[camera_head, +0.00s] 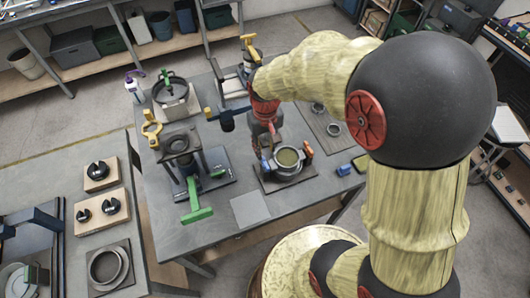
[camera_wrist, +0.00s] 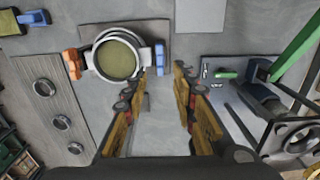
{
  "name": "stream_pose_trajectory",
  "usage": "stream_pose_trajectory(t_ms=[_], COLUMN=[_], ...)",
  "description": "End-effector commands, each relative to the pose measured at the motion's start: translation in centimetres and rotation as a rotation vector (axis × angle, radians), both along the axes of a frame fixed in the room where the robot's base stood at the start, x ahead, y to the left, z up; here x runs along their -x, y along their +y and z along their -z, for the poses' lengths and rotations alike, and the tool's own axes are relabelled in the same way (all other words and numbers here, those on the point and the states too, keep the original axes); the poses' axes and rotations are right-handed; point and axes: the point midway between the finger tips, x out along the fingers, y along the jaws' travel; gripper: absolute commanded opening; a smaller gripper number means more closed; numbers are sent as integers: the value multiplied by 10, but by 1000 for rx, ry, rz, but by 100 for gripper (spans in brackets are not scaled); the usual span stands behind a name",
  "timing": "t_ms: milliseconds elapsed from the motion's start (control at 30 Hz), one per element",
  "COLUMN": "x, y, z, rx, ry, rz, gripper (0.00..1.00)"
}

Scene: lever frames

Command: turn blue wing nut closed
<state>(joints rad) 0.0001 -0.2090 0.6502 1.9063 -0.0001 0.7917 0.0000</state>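A round metal pot-like fitting with a yellowish top (camera_head: 288,158) stands on a grey plate on the table. A small blue part (camera_head: 264,163) shows at its left side in the head view and may be the blue wing nut; I cannot tell its shape or how far it is turned. An orange part (camera_head: 308,148) is on the other side of the fitting. In the wrist view the fitting (camera_wrist: 117,60) is ahead and left of my gripper (camera_wrist: 158,84). My gripper is open, with nothing between its fingers. The orange part (camera_wrist: 73,63) also shows there.
A stand with a green handle (camera_head: 197,214) is to the left. A flat grey plate (camera_head: 249,209) lies at the front.

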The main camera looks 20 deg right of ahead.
Motion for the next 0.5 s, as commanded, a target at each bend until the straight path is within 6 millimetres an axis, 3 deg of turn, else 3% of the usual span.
stream_pose_trajectory(t_ms=[500], x=[0], y=[0], z=[69], rx=[0], ry=[5], rz=[0], gripper=[27])
